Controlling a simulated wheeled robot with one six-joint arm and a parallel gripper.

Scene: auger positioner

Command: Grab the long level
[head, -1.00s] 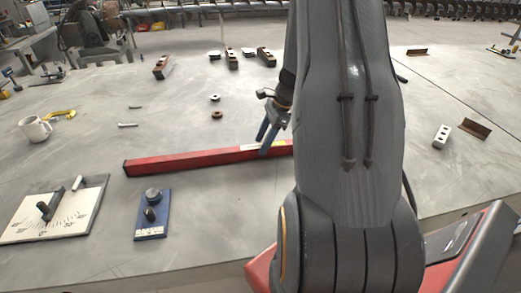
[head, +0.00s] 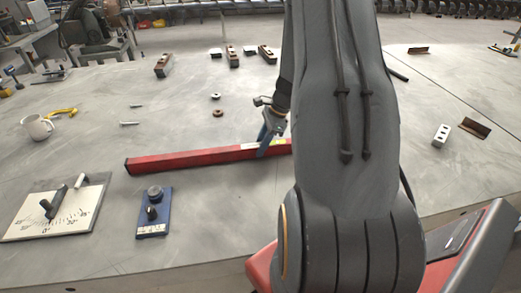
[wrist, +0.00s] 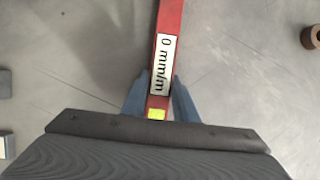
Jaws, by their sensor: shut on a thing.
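The long level is a long red bar (head: 190,159) lying on the grey table in the head view, its right part passing behind my arm. In the wrist view the red level (wrist: 169,18) runs up the picture, with a white "0 mm/m" label and a yellow-green vial patch on it. My gripper (head: 263,153) is at the level's right part, with its blue fingers on either side of the bar. In the wrist view my gripper (wrist: 158,84) is shut on the level. The level appears to rest on the table.
In front of the level are a blue block with black knobs (head: 154,222) and a white dial plate (head: 60,225). A mug (head: 37,128) stands at the left. Small rings (head: 218,113) lie behind the level.

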